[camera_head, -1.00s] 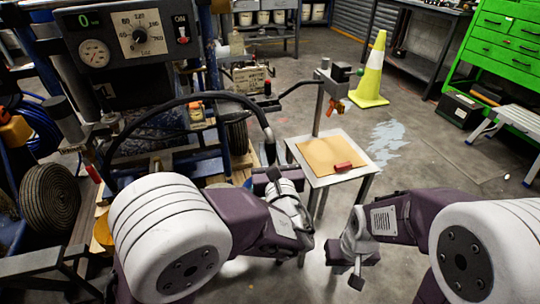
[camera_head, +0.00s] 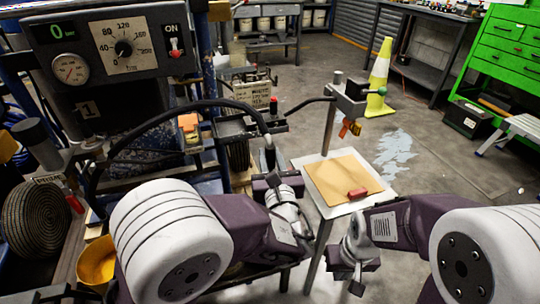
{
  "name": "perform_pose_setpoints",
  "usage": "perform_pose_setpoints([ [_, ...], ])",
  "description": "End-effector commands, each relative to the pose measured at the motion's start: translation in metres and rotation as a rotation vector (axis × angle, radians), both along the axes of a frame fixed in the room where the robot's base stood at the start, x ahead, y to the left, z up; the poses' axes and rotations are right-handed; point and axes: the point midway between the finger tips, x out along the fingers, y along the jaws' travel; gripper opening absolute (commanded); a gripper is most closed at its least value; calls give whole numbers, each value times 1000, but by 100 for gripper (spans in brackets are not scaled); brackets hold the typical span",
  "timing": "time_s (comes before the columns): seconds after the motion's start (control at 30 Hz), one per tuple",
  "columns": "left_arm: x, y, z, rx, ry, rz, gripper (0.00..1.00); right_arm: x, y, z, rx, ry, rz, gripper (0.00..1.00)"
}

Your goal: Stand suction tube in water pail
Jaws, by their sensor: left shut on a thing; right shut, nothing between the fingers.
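The suction tube (camera_head: 270,158) is a short metal end on a thick black hose that arches over from the striper. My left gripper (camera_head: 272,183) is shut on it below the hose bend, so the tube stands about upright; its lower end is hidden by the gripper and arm. A yellow pail (camera_head: 95,264), which looks like the water pail, stands low at the left, partly hidden behind my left arm. The tube is well right of the pail and apart from it. My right gripper (camera_head: 356,280) is shut and empty, in front of the small table.
The striper's control panel (camera_head: 122,48) fills the upper left. A coiled hose (camera_head: 36,220) lies left of the pail. A small white table (camera_head: 312,160) with a brown sheet (camera_head: 340,180) and red block (camera_head: 357,194) stands right of centre. A yellow cone (camera_head: 379,75) stands behind.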

Motion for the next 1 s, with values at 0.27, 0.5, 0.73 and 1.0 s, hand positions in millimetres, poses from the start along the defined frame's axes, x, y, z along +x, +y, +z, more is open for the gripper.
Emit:
perform_pose_setpoints([
  [0.27,0,0,-47,-1,-3,0,0,0,0,-42,0,0,0,0],
  [0.5,0,0,-80,-1,-3,0,0,0,0,-71,0,0,0,0],
  [0.73,0,0,-113,-1,-2,0,0,0,0,-100,0,0,0,0],
  [1.0,0,0,-151,0,-2,0,0,0,0,-133,0,0,0,0],
])
